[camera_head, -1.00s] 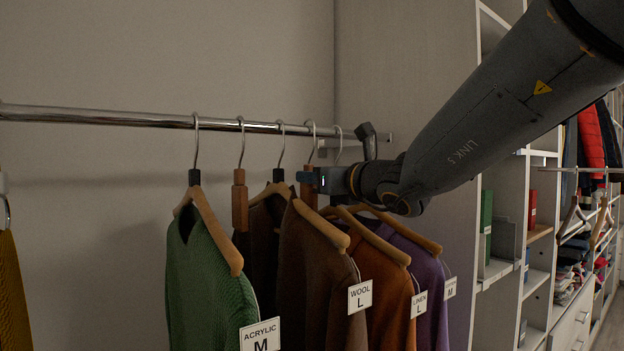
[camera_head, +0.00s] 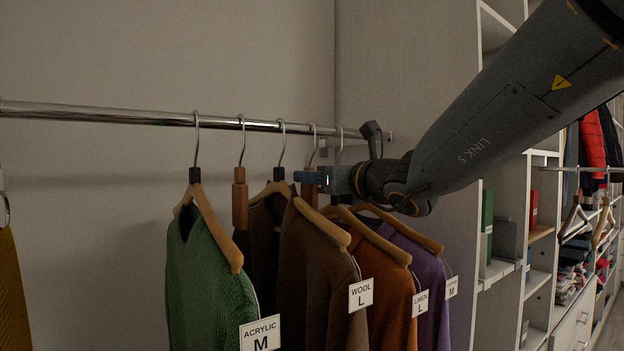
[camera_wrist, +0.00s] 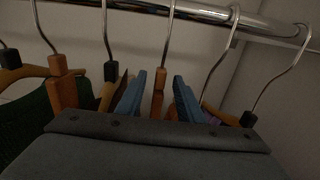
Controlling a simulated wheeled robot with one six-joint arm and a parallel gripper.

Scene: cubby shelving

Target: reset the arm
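My gripper (camera_head: 308,178) is up at the hanger necks, just below the rail. In the wrist view its two blue fingers (camera_wrist: 159,84) are apart. The wooden neck of one hanger (camera_wrist: 159,97) shows between them, with a visible gap on each side. My gripper holds nothing that I can see. In the head view the fingers partly cover that hanger's neck, above the brown and orange sweaters.
A metal rail (camera_head: 100,114) carries a green sweater (camera_head: 205,285), brown sweaters (camera_head: 310,270), an orange one (camera_head: 388,300) and a purple one (camera_head: 428,270), closely spaced. A tall panel (camera_head: 400,80) and cubby shelves (camera_head: 500,270) stand right. Open rail lies left of the green sweater.

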